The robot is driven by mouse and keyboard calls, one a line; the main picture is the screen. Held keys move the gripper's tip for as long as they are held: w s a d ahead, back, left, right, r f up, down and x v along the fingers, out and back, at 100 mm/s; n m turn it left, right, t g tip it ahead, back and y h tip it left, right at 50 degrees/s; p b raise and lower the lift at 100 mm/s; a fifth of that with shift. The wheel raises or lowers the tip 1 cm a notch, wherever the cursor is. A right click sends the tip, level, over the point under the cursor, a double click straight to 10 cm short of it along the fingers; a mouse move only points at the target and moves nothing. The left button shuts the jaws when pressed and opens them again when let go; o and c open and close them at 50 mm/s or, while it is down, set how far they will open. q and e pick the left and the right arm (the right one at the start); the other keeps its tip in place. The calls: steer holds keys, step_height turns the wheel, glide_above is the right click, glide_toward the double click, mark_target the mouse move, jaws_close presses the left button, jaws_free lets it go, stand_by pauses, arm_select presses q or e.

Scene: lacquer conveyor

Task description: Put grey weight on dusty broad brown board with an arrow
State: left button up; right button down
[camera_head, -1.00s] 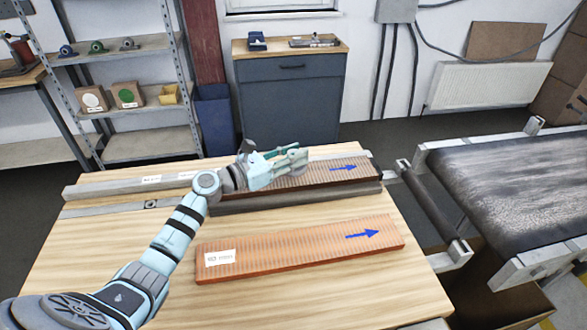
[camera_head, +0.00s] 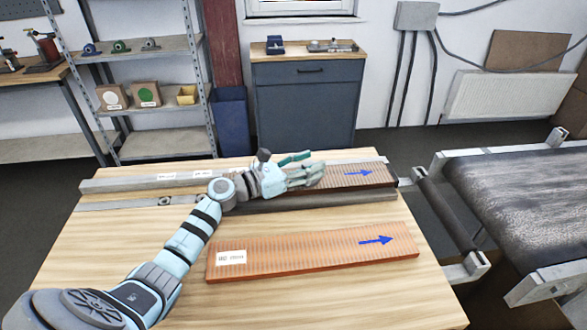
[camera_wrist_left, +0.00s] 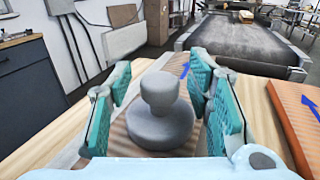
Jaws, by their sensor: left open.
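The grey weight (camera_wrist_left: 160,112), a round base with a knob on top, stands upright on the far brown board (camera_wrist_left: 120,128) in the left wrist view. My left gripper (camera_wrist_left: 160,100) is open, with its teal finger pads on either side of the weight and gaps visible beside the knob. In the head view my left gripper (camera_head: 305,170) is over the far brown board (camera_head: 340,180), and the weight is hard to make out there. A nearer orange-brown board (camera_head: 310,255) has a white label and a blue arrow pointing right. My right gripper is not in view.
Grey metal rails (camera_head: 140,181) run along the back of the wooden table (camera_head: 130,260). A dark conveyor belt (camera_head: 520,190) stands to the right beyond a roller. Bare wood lies around the near board.

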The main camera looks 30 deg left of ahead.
arm_select(q)
steer(key=b+v, duration=0.1)
steer(key=v, duration=1)
steer(key=shift+s+f+b, duration=0.15)
steer(key=shift+b, duration=0.2)
steer(key=shift+s+a, duration=0.2)
